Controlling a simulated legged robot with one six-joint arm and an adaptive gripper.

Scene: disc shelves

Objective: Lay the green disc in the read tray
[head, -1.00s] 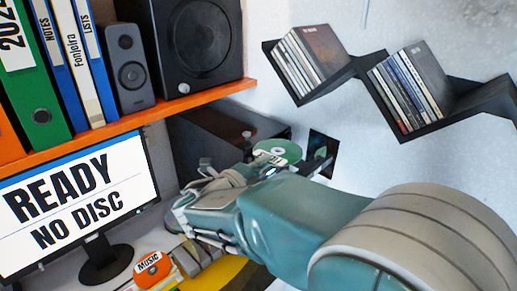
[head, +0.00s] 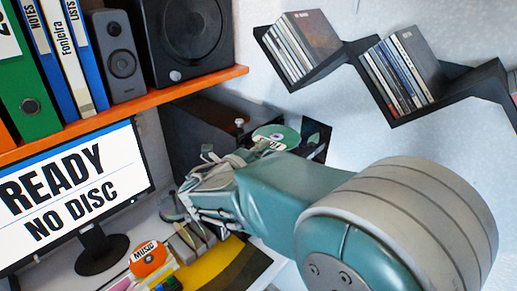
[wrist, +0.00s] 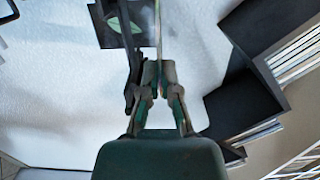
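The green disc (head: 276,137), with a pale centre and a label, shows in the head view just behind my forearm, partly hidden by it. In the wrist view the disc (wrist: 158,28) shows as a thin edge-on strip rising from between my fingertips. My gripper (wrist: 158,70) appears shut on the disc's edge and holds it up near the wall. A dark boxy unit (head: 200,130) stands behind the disc, under the orange shelf. I cannot make out the read tray.
A monitor (head: 75,180) reading "READY NO DISC" stands at left. Binders and speakers fill the orange shelf (head: 150,98) above. Black zigzag shelves (head: 400,113) with cases hang at right. A dark picture (head: 318,132) with green is on the wall. An orange "MUSIC" disc (head: 149,259) is on the desk.

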